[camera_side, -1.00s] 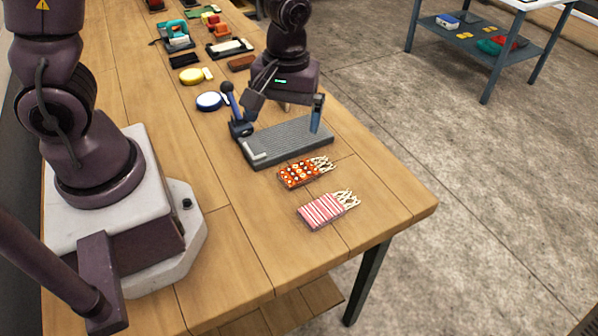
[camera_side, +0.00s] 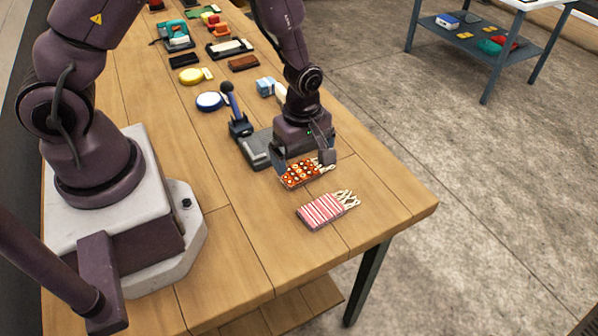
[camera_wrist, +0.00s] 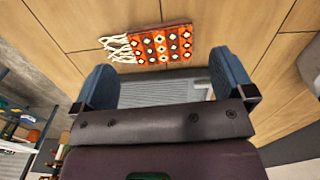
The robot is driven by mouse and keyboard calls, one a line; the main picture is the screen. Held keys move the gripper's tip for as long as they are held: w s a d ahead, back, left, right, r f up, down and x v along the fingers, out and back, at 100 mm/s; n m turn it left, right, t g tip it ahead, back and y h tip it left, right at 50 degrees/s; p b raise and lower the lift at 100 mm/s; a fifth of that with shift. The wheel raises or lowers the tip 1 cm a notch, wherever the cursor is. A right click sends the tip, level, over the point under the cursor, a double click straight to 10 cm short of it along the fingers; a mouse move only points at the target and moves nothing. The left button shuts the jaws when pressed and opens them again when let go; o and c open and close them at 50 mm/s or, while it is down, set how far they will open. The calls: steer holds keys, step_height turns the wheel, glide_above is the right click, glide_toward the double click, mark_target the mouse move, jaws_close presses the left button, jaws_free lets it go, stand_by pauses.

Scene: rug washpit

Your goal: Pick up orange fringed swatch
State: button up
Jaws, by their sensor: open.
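The orange fringed swatch (camera_side: 299,174) lies flat on the wooden table, with pale dots and white fringe at its right end in the side view. In the wrist view the orange swatch (camera_wrist: 162,45) lies beyond my fingers, fringe to the left. My gripper (camera_side: 304,163) is open and low over the swatch's edge in the side view, its fingers apart and partly covering it. In the wrist view the fingers of my gripper (camera_wrist: 164,82) stand wide apart with nothing between them but the grey ribbed plate below.
A pink striped fringed swatch (camera_side: 323,210) lies in front of the orange one. The grey ribbed plate (camera_side: 256,148) with a blue-handled tool (camera_side: 234,108) sits behind, partly hidden by my gripper. A blue round tin (camera_side: 209,101) and a blue-white block (camera_side: 266,87) lie farther back.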

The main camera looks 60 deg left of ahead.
mark_target(301, 173)
steer(key=shift+a+f, duration=0.2)
steer(key=shift+f, duration=1.15)
steer(key=shift+a+f, duration=0.15)
steer(key=shift+f, duration=1.2)
steer(key=c, duration=0.7)
